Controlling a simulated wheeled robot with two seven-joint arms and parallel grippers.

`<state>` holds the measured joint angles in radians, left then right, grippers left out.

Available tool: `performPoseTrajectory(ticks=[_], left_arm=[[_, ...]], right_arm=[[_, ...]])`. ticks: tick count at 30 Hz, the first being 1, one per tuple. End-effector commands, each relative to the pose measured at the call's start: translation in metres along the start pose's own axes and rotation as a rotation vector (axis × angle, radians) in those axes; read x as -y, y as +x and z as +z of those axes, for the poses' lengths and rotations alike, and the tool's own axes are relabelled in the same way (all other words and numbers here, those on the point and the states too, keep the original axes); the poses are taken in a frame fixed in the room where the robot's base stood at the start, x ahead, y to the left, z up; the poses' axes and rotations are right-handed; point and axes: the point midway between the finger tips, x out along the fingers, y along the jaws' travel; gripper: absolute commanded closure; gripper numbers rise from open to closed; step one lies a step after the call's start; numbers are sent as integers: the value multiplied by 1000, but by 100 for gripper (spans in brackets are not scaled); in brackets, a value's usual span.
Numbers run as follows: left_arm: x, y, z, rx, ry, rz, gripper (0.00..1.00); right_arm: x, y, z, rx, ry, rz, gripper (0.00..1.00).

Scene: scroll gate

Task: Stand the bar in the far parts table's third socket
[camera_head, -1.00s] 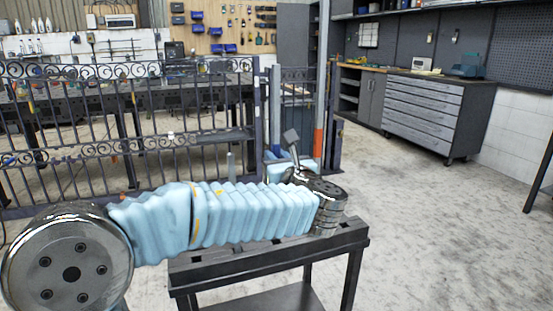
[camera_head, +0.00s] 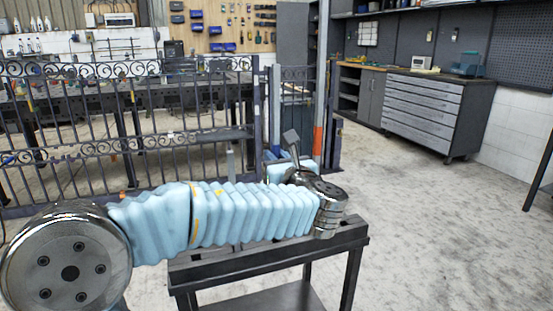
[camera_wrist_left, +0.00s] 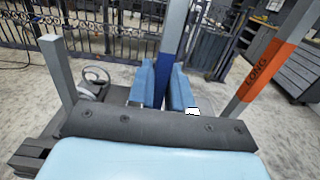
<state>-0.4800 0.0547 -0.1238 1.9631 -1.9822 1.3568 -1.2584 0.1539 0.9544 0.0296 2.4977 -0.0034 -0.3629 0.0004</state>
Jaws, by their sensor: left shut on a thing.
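My left gripper (camera_wrist_left: 164,92) has blue fingers and is shut on an upright grey bar with a blue band (camera_wrist_left: 172,42). The bar also shows in the head view (camera_head: 275,95), above the wrist. In the head view my blue-sleeved left forearm and wrist hide most of the gripper and the bar's lower end. A taller bar with an orange band marked LONG (camera_wrist_left: 265,70) stands to the right; it is also in the head view (camera_head: 319,140). A short plain grey bar (camera_wrist_left: 57,65) stands to the left. I cannot make out the far parts table's sockets. My right gripper is out of view.
A dark table (camera_head: 265,264) stands in front, below my left forearm. A dark scrolled iron fence (camera_head: 120,130) crosses behind it, with a long workbench beyond. A grey drawer cabinet (camera_head: 425,110) is at the back right.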

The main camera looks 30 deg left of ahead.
Motion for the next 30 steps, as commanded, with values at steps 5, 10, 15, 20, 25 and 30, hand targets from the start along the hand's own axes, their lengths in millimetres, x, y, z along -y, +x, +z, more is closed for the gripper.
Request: performPoseTrajectory(ticks=[5, 10, 15, 20, 25, 30], left_arm=[[0, 0, -2, 2, -1, 0, 100], [0, 0, -4, 2, -1, 0, 100], [0, 0, -7, 2, -1, 0, 100], [0, 0, -9, 2, -1, 0, 100], [0, 0, -11, 2, -1, 0, 100], [0, 0, -14, 2, -1, 0, 100]], right_arm=[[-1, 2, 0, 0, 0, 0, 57], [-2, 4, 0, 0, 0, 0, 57], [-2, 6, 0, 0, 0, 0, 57], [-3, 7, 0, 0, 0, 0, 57], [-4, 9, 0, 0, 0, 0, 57], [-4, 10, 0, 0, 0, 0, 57]])
